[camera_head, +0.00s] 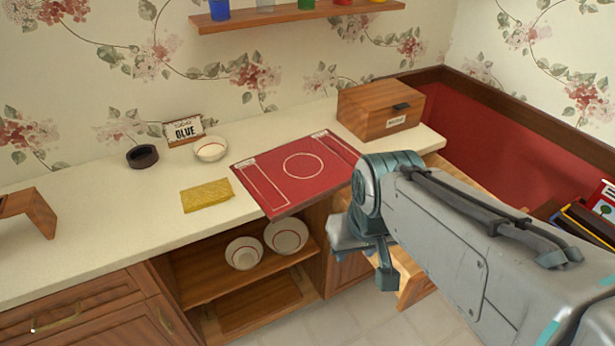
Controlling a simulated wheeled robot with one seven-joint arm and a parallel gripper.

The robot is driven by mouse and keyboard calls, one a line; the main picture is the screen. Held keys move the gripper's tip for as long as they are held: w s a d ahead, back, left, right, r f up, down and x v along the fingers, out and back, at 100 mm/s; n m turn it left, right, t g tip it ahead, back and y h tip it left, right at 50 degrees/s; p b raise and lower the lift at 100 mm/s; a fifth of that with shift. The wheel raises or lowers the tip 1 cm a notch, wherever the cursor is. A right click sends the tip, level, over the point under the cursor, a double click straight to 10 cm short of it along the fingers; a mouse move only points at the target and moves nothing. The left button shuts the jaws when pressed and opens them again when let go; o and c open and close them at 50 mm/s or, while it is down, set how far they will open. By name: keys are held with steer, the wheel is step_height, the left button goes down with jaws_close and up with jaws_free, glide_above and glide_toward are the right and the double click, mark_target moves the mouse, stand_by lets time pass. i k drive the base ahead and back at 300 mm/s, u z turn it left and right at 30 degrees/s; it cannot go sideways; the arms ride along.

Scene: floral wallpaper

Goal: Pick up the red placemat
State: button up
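The red placemat (322,187) lies flat on the cream counter. It has a white circle in the middle, white lines at both sides and small white labels. Its near edge reaches the counter's front edge and seems to stick out slightly over the open cupboard. My gripper (376,268) is to the right of the placemat and nearer to me, in front of the counter and apart from the mat. My arm hides part of the gripper, so I cannot tell how far its fingers are apart. I see nothing held in it.
A yellow cloth (207,195), a bowl (210,149), a dark ring (142,157) and a "BLUE" sign (184,130) are left of the mat. A wooden box (378,108) stands behind right. An open cupboard (205,281) holds two bowls below. The left counter is mostly clear.

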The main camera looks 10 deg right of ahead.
mark_target(284, 179)
steer(key=k, duration=0.25)
steer(key=u, duration=1.75)
steer(key=i, duration=1.25)
steer(key=z, duration=2.4)
